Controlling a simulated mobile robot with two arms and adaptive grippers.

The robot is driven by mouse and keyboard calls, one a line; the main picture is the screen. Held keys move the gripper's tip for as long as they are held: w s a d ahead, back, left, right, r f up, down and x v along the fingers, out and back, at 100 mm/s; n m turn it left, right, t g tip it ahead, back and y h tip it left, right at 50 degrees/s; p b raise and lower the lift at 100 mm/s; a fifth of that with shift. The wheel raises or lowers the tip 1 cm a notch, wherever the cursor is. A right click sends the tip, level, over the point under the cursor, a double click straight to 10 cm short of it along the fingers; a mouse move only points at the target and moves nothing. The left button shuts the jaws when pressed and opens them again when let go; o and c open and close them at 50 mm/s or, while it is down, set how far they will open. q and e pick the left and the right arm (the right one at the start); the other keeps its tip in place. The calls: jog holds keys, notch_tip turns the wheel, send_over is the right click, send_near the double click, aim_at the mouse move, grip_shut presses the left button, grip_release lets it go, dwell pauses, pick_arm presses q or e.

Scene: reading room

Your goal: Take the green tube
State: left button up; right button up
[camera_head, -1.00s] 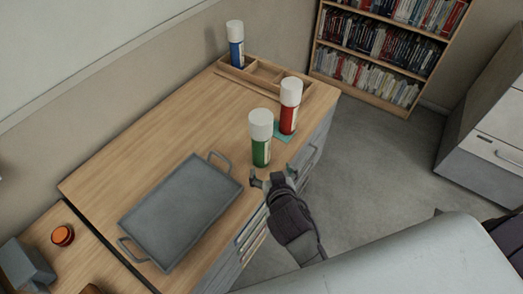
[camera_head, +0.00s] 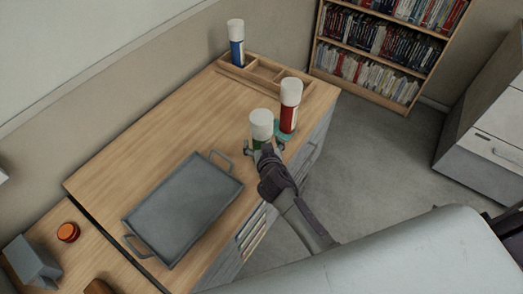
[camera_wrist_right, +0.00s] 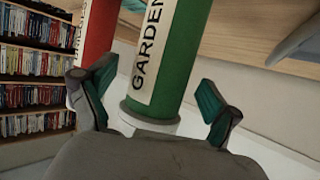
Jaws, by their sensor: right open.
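The green tube (camera_head: 257,144) with a white cap stands upright near the desk's front edge. The wrist view shows the tube (camera_wrist_right: 179,60) with its "GARDEN" label and the white cap at the lower end of the picture. My right gripper (camera_head: 264,150) is at the tube, open, and hides its lower part in the head view. In the wrist view, the fingers of my right gripper (camera_wrist_right: 155,90) show on either side of the tube, with gaps between. I cannot tell how deep the tube sits between them. My left gripper is not in view.
A red tube (camera_head: 289,112) stands close behind the green one, also in the wrist view (camera_wrist_right: 97,35). A blue tube (camera_head: 237,50) stands in the wooden organizer (camera_head: 230,72). A grey tray (camera_head: 185,208) lies on the desk, left of my gripper. A bookcase (camera_head: 368,90) stands behind.

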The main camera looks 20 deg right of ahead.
jog(key=shift+x, duration=1)
jog(key=shift+r, duration=0.1)
jog(key=shift+c, duration=0.2)
jog(key=shift+c, duration=1.4)
grip_shut()
